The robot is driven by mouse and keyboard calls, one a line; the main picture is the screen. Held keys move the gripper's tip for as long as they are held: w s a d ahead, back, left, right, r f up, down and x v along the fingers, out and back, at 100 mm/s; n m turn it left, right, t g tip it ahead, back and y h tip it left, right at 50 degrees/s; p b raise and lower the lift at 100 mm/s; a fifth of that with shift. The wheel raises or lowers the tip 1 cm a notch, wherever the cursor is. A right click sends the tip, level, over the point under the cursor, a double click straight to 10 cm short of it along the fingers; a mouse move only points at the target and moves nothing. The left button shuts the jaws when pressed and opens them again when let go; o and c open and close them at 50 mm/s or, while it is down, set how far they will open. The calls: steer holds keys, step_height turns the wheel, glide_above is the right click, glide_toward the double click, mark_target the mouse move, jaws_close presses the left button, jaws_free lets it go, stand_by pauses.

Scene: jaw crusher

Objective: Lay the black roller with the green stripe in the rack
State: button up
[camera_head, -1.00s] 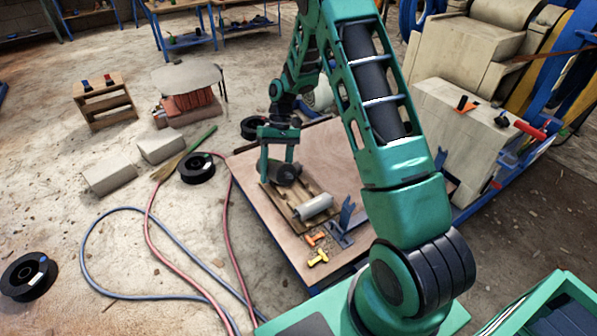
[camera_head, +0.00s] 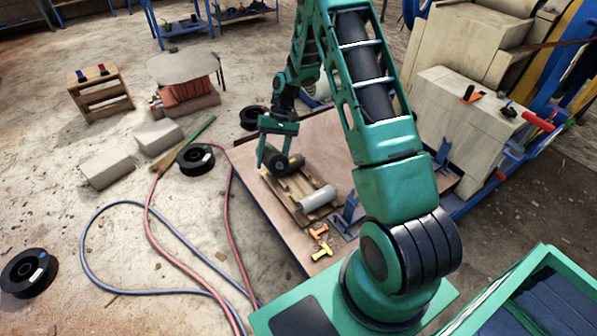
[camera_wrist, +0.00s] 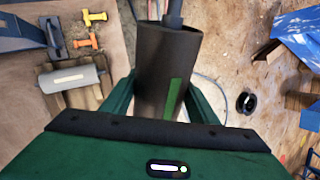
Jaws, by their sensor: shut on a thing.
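The black roller with the green stripe (camera_wrist: 165,62) is between the two fingers of my gripper (camera_head: 276,152) in the wrist view. My gripper is shut on it. The green stripe shows on the side facing the wrist camera. In the head view the roller (camera_head: 279,163) is a dark, partly hidden shape at the fingers, over the far end of the wooden rack (camera_head: 284,190). I cannot tell whether it touches the rack. A grey roller (camera_head: 318,199) lies across the rack's near end. The wrist view shows this grey roller (camera_wrist: 70,78) to the left of the held one.
The rack is on a brown-topped table (camera_head: 272,215). Near the grey roller are a blue bracket (camera_head: 350,209), an orange piece (camera_head: 318,231) and a yellow piece (camera_head: 321,251). The tabletop beyond the rack looks clear. Black spools (camera_head: 195,158) and hoses lie on the floor.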

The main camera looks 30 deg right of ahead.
steer(key=w+d+f+m+t+h, duration=0.3)
steer(key=d+f+m, duration=0.4)
steer(key=f, duration=0.5)
steer(key=w+d+f+m+t+h, duration=0.3)
steer(key=w+d+f+m+t, duration=0.2)
steer(key=d+f, duration=0.6)
steer(key=w+f+m, duration=0.1)
steer(key=w+m, duration=0.1)
steer(key=m, duration=0.1)
steer(key=shift+w+d+t, duration=0.25)
steer(key=shift+w+t, duration=0.05)
steer(key=shift+w, duration=0.05)
steer(key=shift+a, duration=0.15)
steer(key=shift+f, duration=2.9)
steer(key=shift+f, duration=0.8)
steer(key=o, duration=1.9)
steer(key=shift+c, duration=0.2)
steer(key=shift+s, duration=0.15)
